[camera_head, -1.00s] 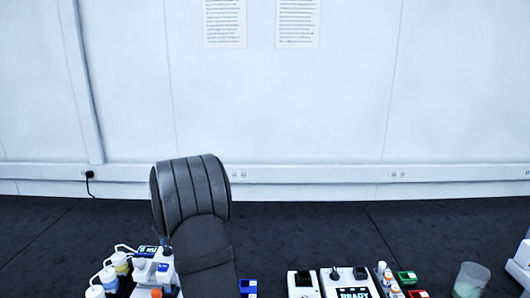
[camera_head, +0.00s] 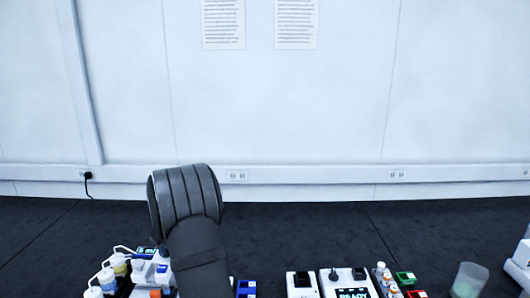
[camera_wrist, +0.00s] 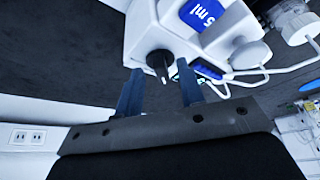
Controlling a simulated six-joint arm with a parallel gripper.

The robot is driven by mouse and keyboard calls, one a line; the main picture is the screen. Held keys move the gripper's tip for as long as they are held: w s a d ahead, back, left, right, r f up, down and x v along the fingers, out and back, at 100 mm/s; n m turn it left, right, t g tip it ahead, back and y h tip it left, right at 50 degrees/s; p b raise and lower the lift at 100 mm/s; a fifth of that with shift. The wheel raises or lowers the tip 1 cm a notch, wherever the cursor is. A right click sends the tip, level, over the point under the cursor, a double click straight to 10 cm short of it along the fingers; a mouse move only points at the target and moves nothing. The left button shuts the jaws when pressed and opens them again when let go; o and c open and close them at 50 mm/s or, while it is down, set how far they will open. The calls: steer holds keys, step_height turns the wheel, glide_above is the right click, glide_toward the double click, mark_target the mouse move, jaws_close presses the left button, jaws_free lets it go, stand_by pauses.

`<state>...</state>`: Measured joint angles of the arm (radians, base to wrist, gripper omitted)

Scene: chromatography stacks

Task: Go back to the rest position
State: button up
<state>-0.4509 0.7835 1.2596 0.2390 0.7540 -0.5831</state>
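My gripper (camera_wrist: 160,78) shows in the wrist view with its two dark fingers apart and nothing held between them. Beyond the fingertips is a white dispenser (camera_wrist: 165,28) with a blue "5 ml" label. Its black nozzle shows in the gap between the fingers; I cannot tell how far away it is. In the head view my dark grey arm rises at left of centre, and my gripper is out of sight there. The bottle-top dispensers (camera_head: 118,268) stand left of my arm, partly cut off by the frame edge.
A blue holder (camera_head: 246,288) stands right of my arm. Further right are a device with a "READY" screen (camera_head: 353,294), small vials (camera_head: 381,270), green (camera_head: 405,278) and red holders, and a clear beaker (camera_head: 470,280). The space above them up to the wall is clear.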

steer(key=v, duration=1.6)
steer(key=x, duration=1.7)
steer(key=shift+f, duration=0.15)
steer(key=shift+s+r+m, duration=0.1)
steer(key=shift+r+m, duration=0.1)
steer(key=shift+m, duration=0.4)
steer(key=shift+s+a+m+t+h, duration=0.15)
steer(key=shift+m+t+h, duration=0.15)
steer(key=shift+m, duration=0.55)
steer(key=shift+a+m+t+h, duration=0.15)
steer(key=shift+m+t+h, duration=0.15)
steer(key=shift+m, duration=0.55)
steer(key=shift+s+a+m+t+h, duration=0.15)
steer(key=shift+m+h, duration=0.4)
steer(key=shift+m, duration=0.8)
steer(key=shift+w+a+m+t+h, duration=0.2)
steer(key=shift+m+h, duration=0.35)
steer(key=shift+m, duration=0.8)
steer(key=shift+v, duration=1.15)
steer(key=shift+o, duration=0.5)
